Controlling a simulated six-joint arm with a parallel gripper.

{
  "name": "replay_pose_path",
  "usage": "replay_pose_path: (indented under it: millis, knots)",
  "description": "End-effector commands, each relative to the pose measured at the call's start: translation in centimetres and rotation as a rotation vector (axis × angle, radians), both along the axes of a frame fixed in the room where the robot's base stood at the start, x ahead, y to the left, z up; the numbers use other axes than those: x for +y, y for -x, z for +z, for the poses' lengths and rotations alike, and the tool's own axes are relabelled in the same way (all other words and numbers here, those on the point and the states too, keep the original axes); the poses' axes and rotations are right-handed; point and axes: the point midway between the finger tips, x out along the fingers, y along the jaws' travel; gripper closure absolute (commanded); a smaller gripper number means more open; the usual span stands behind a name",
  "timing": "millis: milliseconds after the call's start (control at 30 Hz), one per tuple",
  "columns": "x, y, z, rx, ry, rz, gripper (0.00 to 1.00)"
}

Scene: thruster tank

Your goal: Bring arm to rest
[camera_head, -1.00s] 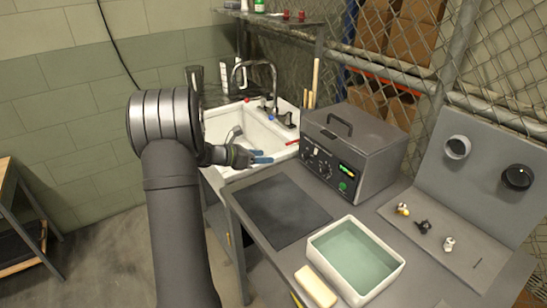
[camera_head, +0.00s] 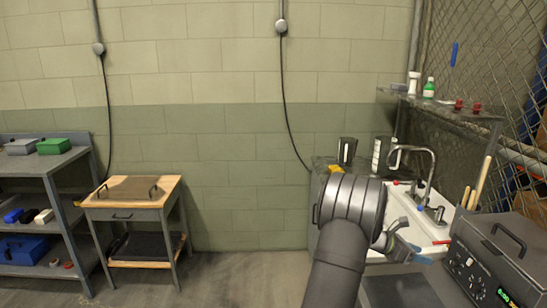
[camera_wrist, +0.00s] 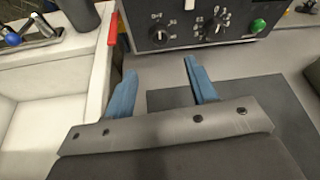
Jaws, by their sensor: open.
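My gripper (camera_wrist: 160,90) shows in the wrist view with its two blue fingers spread apart and nothing between them. In the head view my gripper (camera_head: 408,246) is at the right, partly behind my own dark arm, over the front edge of the white sink (camera_head: 425,228). In the wrist view the fingers point toward the grey control box (camera_wrist: 190,20) with dials and a green button. The sink (camera_wrist: 50,125) lies to their left, and a dark mat (camera_wrist: 240,115) lies below and to the right.
The grey lidded box (camera_head: 485,255) stands right of the sink. The tap (camera_head: 425,165) rises behind the basin. A shelf (camera_head: 430,105) with bottles hangs above. A small wooden-topped table (camera_head: 130,198) and a shelf unit (camera_head: 50,175) stand at left. The floor between is clear.

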Motion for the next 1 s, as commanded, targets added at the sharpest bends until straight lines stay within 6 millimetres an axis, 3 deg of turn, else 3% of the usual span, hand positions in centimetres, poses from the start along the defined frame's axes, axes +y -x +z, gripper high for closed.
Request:
replay_pose_path:
  millis: [300,500,700,1000]
  knots:
    - [-6.0,0.6,-2.3,0.0,0.001,-0.002,0.48]
    - [-8.7,0.8,-3.2,0.0,0.0,-0.002,0.48]
    - [-9.7,0.8,-3.6,0.0,0.001,0.001,0.48]
    - [-9.7,0.8,-3.6,-0.002,0.001,0.0,0.48]
